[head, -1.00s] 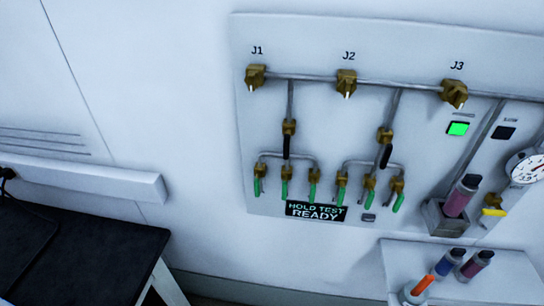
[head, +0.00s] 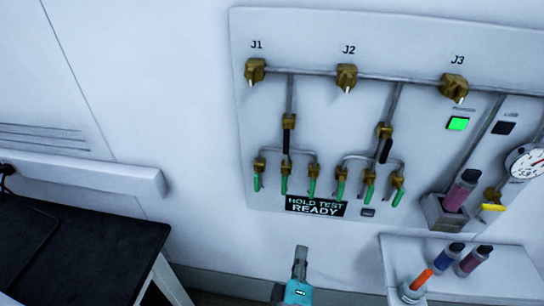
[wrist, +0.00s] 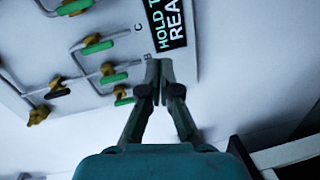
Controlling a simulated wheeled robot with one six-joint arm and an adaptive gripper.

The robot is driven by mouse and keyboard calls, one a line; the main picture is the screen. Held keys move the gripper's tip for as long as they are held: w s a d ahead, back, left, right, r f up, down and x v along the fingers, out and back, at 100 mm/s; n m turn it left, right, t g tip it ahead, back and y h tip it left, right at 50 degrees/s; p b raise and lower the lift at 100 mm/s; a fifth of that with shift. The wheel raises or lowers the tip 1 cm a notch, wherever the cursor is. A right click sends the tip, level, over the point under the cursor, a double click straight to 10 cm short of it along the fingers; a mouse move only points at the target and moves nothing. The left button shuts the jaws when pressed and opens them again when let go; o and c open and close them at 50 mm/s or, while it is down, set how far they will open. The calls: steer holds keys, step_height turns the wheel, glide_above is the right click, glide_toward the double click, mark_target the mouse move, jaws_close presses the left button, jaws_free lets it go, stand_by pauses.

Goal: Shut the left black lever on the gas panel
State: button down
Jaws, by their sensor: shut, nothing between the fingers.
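The gas panel (head: 330,45) is on the wall. Its left black lever (head: 286,142) hangs straight down from a brass valve, in line with the vertical pipe under J1. A second black lever (head: 386,150) hangs along the pipe to its right. My gripper (head: 301,250) shows at the bottom of the head view, below the panel and its display, apart from the left lever. In the wrist view my gripper (wrist: 158,64) has its fingertips together, empty, beside the display. A dark lever on a brass valve (wrist: 57,90) there seems to be the left one.
Several green levers (head: 313,187) hang below the black ones. The display (head: 316,206) reads HOLD TEST READY. At right are a gauge (head: 526,162), a yellow lever (head: 493,207), a holder with a purple cylinder (head: 461,190), and a shelf with cylinders (head: 505,262). A dark table (head: 80,250) stands left.

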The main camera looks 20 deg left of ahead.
mark_target(286, 142)
steer(key=s+a+r+h, duration=0.1)
steer(key=a+r+h, duration=0.1)
steer(key=a+r, duration=0.5)
steer(key=s+a+r+t+h, duration=0.1)
steer(key=a+r+h, duration=0.1)
steer(key=a+r, duration=0.5)
step_height(286, 142, up, 7)
steer(key=shift+a+f+t, duration=0.15)
steer(key=shift+f+t, duration=0.05)
steer(key=shift+t, duration=0.1)
steer(key=shift+w, duration=0.15)
steer(key=w+d, duration=0.4)
steer(key=w, duration=0.6)
steer(key=shift+w+d, duration=0.2)
steer(key=shift+d, duration=0.2)
